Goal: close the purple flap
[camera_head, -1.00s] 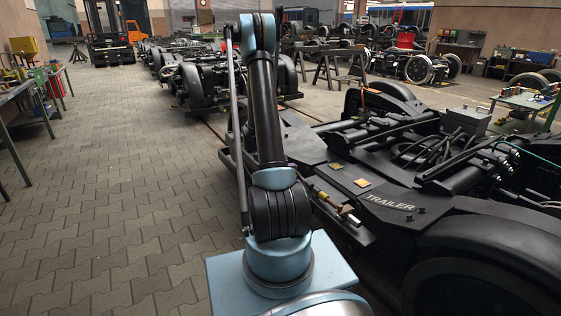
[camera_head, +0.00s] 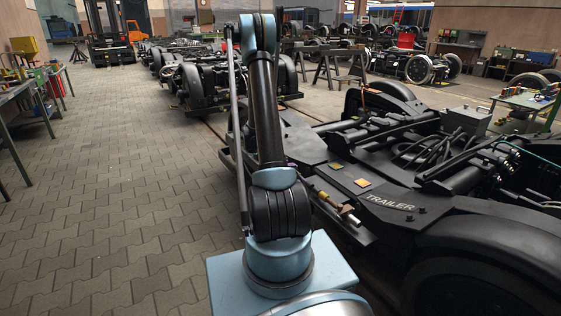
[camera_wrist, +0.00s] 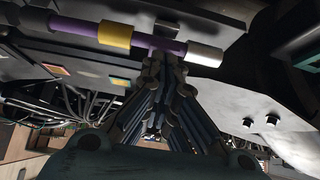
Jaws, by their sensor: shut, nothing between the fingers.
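My gripper (camera_wrist: 164,62) is shut and empty. Its fingertips are at the bar between the yellow band and the white end, overlapping it in the picture. I cannot tell whether they touch.
In the head view, a dark bogie marked TRAILER (camera_head: 390,203) fills the right side, close to my arm. A brass-coloured fitting (camera_head: 338,207) sits on its near edge. Paved floor (camera_head: 110,180) is clear to the left. A workbench (camera_head: 18,95) stands at the far left.

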